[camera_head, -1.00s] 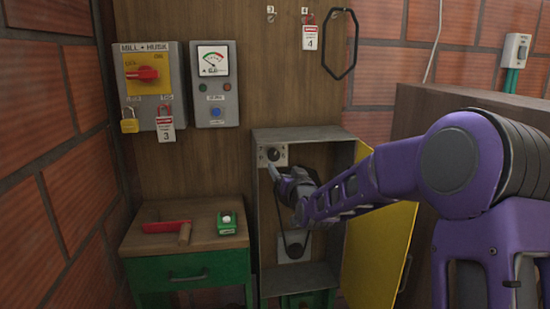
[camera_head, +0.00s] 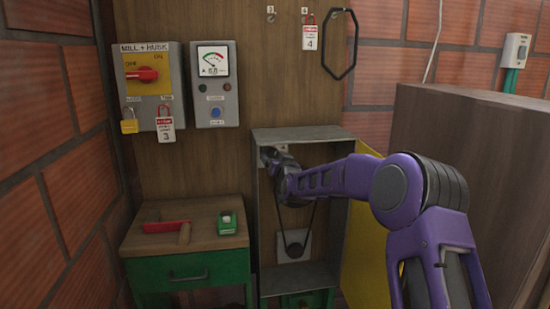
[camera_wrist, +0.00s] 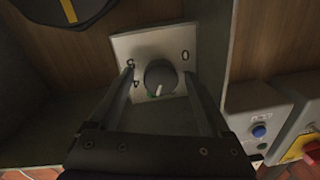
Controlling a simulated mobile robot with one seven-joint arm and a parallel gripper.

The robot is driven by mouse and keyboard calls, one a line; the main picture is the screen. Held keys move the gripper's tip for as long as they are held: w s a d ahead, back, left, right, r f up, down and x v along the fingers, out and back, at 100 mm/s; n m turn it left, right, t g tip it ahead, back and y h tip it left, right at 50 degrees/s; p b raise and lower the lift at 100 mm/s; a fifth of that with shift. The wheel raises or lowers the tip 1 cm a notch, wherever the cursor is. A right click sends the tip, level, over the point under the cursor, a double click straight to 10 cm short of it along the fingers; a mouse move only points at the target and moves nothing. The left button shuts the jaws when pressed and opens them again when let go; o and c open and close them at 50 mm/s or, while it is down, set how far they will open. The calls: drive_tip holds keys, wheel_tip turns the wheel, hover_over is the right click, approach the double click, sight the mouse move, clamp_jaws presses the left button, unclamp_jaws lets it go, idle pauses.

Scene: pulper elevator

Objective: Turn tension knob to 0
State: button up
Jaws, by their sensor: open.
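The tension knob is a round dark grey knob (camera_wrist: 160,77) with a pale green-white pointer mark, on a light square plate (camera_wrist: 150,46) in the wrist view. A 0 is printed at the plate's upper right, and other marks, too blurred to read, are at its left. The pointer mark is at the knob's lower edge in this view, away from the 0. My gripper (camera_wrist: 160,82) is open, with one finger on each side of the knob; I cannot tell if they touch it. In the head view my gripper (camera_head: 270,157) is at the cabinet's upper left and hides the knob.
The grey open cabinet (camera_head: 265,240) holds a belt and lower pulley (camera_head: 295,249). Its yellow door (camera_head: 368,255) stands open at the right, behind my arm. A green drawer table (camera_head: 150,242) with a red-handled tool stands left. Switch boxes (camera_head: 215,100) hang on the wall above.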

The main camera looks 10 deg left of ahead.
clamp_jaws()
idle(0.3)
